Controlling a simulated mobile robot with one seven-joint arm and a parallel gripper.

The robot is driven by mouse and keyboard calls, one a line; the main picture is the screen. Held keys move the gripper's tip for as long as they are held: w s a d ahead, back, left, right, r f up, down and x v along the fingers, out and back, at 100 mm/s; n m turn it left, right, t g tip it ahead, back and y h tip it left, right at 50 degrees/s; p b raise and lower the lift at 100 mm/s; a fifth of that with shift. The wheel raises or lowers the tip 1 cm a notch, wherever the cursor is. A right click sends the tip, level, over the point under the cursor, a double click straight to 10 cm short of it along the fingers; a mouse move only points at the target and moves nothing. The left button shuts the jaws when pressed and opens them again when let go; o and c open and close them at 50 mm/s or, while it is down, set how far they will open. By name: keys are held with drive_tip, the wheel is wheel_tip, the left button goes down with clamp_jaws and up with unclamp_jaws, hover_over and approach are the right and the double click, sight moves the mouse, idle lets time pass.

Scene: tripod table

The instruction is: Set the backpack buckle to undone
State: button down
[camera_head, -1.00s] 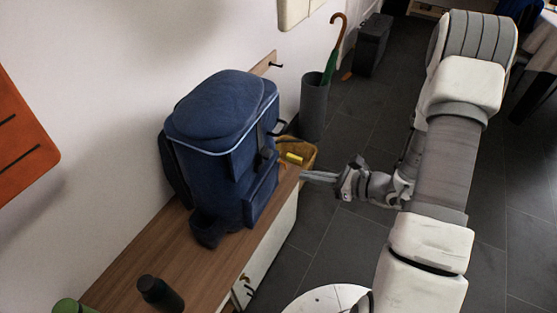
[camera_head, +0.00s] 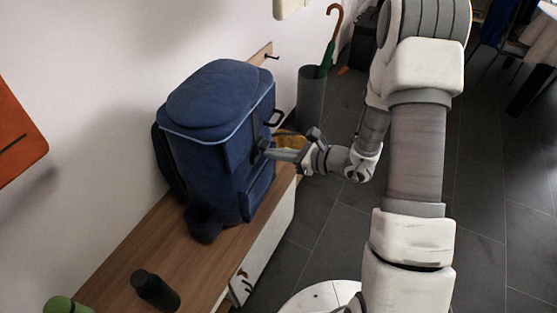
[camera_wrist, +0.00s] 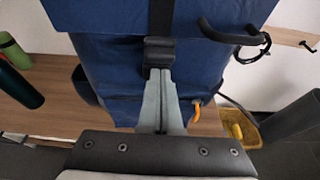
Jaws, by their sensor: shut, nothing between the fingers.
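The blue backpack (camera_head: 215,140) stands upright on the wooden bench, its front facing my arm. Its black buckle (camera_wrist: 159,52) sits on a dark vertical strap at the front, centred in the wrist view. I cannot tell from its visible face whether the buckle's halves are joined. My gripper (camera_head: 268,152) is shut and empty, with its fingertips at the buckle's lower edge. In the wrist view the closed fingers (camera_wrist: 163,75) point straight up at the buckle and appear to touch it or nearly so. The fingertips hide the buckle's lowest part.
The wooden bench (camera_head: 125,247) carries a dark bottle (camera_head: 155,290) and a green one (camera_head: 65,306). A yellow basket (camera_wrist: 246,131) is beside the backpack. An umbrella stand (camera_head: 311,95) is behind. A black handle loop (camera_wrist: 232,34) juts near the buckle.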

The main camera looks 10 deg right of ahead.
sight(267, 144)
drive_tip(key=shift+r, duration=0.35)
drive_tip(key=shift+r+p, duration=0.95)
drive_tip(key=shift+r, duration=0.55)
drive_tip(key=shift+f, duration=0.1)
